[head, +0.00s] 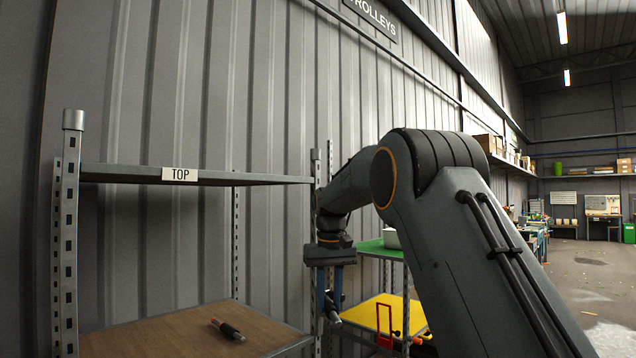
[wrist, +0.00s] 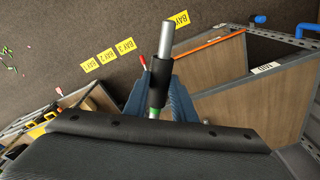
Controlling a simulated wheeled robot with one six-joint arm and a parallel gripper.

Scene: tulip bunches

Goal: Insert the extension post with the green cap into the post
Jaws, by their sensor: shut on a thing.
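My gripper (head: 330,292) points down beside the trolley's right post (head: 316,190), with its blue fingers partly over it. In the wrist view my gripper (wrist: 157,82) is shut on the extension post (wrist: 163,72), a silver rod with a black sleeve. Its green cap (wrist: 153,112) shows low between the fingers, near the palm. The trolley's front left post (head: 70,240) is perforated metal with a grey top. I cannot tell which post is meant, or whether the held one touches any.
The upper shelf (head: 130,173) carries a TOP label. A short black rod with an orange end (head: 228,330) lies on the brown lower shelf (head: 165,336). A trolley with a green top (head: 372,246) and yellow shelf (head: 365,314) stands behind my arm. Yellow bay labels (wrist: 107,56) mark the floor.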

